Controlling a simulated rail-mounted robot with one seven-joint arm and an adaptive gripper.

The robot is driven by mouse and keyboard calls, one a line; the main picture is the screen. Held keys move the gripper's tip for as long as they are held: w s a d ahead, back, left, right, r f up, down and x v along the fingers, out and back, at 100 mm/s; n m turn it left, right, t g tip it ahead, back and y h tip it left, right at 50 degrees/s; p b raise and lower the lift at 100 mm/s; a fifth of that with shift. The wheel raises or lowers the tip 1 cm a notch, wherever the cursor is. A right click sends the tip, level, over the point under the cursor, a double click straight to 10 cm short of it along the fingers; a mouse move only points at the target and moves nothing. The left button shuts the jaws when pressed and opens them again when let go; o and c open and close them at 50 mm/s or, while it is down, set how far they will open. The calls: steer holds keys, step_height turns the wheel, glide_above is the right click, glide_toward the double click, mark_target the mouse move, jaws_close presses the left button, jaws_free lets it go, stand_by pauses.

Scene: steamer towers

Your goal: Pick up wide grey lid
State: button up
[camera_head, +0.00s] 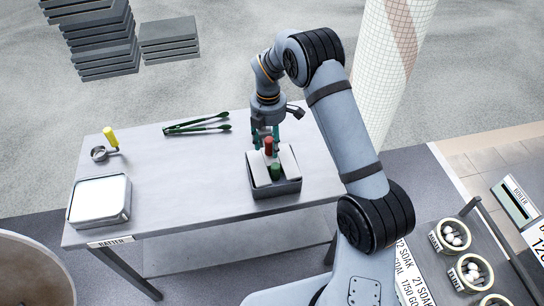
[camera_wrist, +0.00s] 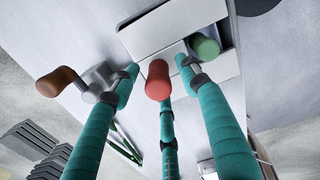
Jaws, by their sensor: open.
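My gripper (camera_head: 265,138) is open above the back of a grey box (camera_head: 280,189) on the table. Pale flat panels, probably lids, sit in the box. A red knob (camera_head: 268,146) and a green knob (camera_head: 275,172) stand up there. In the wrist view my teal fingers spread around the red knob (camera_wrist: 158,80), with no clear grip on it. The green knob (camera_wrist: 206,47) is just beyond the right finger. A brown knob (camera_wrist: 60,82) with a grey metal part shows left of the fingers. I cannot tell which panel is the wide grey lid.
Green tongs (camera_head: 198,124) lie at the table's back. A yellow-handled scoop (camera_head: 108,144) and a white tray (camera_head: 100,200) with a BATTER label are at left. The table middle is clear. Small round baskets (camera_head: 470,270) stand at lower right.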

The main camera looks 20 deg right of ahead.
steer(key=shift+f, duration=0.9)
steer(key=shift+c, duration=0.2)
jaws_close()
